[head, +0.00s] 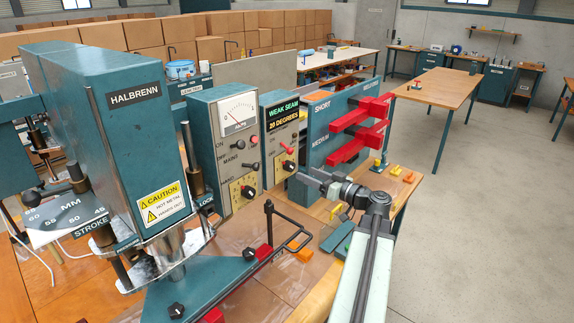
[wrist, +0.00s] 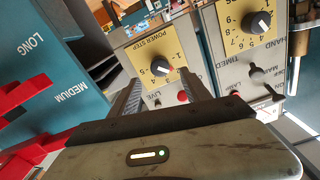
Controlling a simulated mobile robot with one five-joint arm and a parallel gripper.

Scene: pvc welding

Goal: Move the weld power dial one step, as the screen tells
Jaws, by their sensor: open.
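The weld power dial is a black knob (wrist: 161,66) with a white pointer line on a yellow plate marked POWER STEP. It also shows in the head view (head: 287,167), low on a grey control box. The screen (head: 283,117) on that box reads WEAK SEAM, 20 DEGREES. My gripper (wrist: 162,85) is open and empty. In the wrist view its fingers rise on either side of the knob, pointing at the plate. I cannot tell whether the fingertips reach or touch the knob. The number under the pointer is too small to read surely.

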